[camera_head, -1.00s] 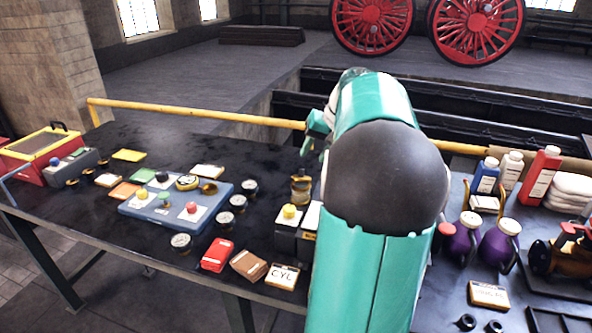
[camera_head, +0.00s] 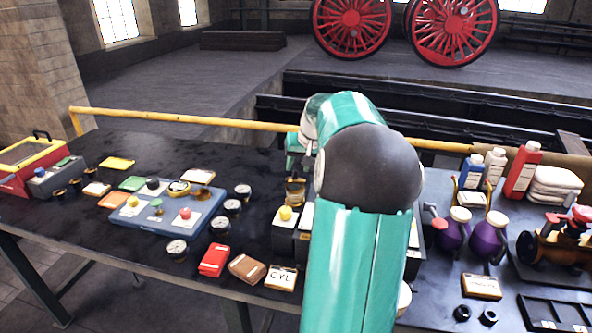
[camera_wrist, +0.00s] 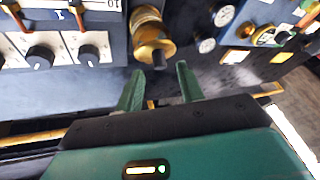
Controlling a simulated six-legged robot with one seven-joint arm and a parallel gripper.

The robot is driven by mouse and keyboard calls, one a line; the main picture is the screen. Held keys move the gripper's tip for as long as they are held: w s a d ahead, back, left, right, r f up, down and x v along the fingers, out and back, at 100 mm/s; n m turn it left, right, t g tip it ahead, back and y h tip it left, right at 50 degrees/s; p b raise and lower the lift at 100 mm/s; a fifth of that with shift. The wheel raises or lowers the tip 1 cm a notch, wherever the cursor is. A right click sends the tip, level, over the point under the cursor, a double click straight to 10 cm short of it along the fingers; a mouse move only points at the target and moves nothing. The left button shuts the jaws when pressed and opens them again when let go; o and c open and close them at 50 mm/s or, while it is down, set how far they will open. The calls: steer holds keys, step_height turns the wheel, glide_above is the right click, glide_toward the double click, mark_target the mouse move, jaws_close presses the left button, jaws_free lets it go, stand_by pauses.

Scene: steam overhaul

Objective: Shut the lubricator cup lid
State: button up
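The brass lubricator cup (camera_head: 295,192) stands on the dark bench just below my gripper (camera_head: 297,152) in the head view. My arm covers part of the area to its right. In the wrist view the cup (camera_wrist: 149,30) shows as a rounded brass body, with a short dark knob at its lower end close to the fingertips. My gripper (camera_wrist: 159,78) has its two green fingers spread apart, with nothing held between them. The fingertips appear just short of the cup. I cannot tell clearly which part is the lid or how far it stands open.
A control box with a yellow knob (camera_head: 285,213) stands in front of the cup. Purple oil cans (camera_head: 487,240) and bottles (camera_head: 522,170) are on the right. A yellow rail (camera_head: 190,119) runs along the back edge.

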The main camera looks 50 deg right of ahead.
mark_target(294, 180)
steer(key=shift+x, duration=1.3)
jaws_close()
steer(key=shift+s+a+f+t+h, duration=0.1)
steer(key=shift+a+f+t+h, duration=0.2)
steer(key=shift+h, duration=0.25)
steer(key=shift+s+a+f+t+h, duration=0.1)
steer(key=shift+s+a+t+h, duration=0.1)
steer(key=shift+a+h, duration=0.25)
steer(key=shift+s+a+f+n+t+h, duration=0.15)
steer(key=shift+f+n+t+h, duration=0.15)
steer(key=shift+h, duration=0.35)
steer(key=shift+a+f+n+t+h, duration=0.2)
steer(key=shift+f+t+h, duration=0.1)
steer(key=shift+h, duration=0.35)
